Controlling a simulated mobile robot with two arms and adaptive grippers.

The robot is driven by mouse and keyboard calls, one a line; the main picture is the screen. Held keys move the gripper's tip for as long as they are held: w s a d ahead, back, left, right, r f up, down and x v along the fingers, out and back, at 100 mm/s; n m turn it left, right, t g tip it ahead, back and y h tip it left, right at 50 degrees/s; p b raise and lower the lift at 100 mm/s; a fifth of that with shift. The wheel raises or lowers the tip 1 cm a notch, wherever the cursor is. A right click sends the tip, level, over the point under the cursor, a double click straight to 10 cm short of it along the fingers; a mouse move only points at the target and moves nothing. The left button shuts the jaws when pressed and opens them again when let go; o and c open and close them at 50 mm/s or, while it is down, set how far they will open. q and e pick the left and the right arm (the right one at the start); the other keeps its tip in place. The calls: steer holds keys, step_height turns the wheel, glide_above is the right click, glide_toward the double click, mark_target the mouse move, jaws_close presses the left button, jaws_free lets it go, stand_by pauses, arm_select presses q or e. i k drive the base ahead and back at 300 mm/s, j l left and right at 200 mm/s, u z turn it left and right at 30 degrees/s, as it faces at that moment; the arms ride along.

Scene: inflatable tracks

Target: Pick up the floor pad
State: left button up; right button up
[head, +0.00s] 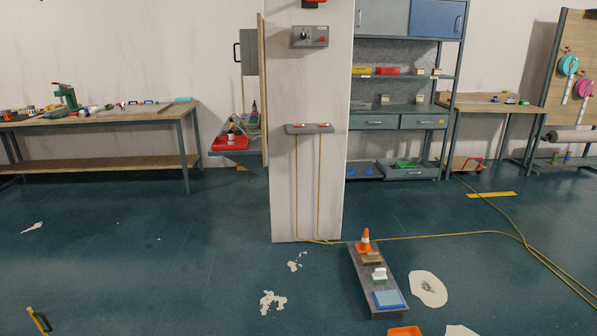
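A low grey platform (365,274) stands on the floor right of centre, in front of the white pillar. A flat blue pad-like piece (388,299) lies on its near end; it may be the floor pad, but I cannot be sure. Behind it on the platform are a white and green item (379,274), a small brown block (371,258) and an orange cone with a white band (364,241). Neither of my grippers is in view.
A white pillar (305,190) rises behind the platform. Yellow cables (440,236) run across the floor to the right. Pale patches (427,289) mark the floor. An orange object (405,331) is cut off at the bottom. A workbench (100,118) stands left; the left floor is mostly open.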

mark_target(379, 275)
steer(key=i, duration=1.2)
steer(key=i+j+z, duration=0.15)
steer(key=i, duration=1)
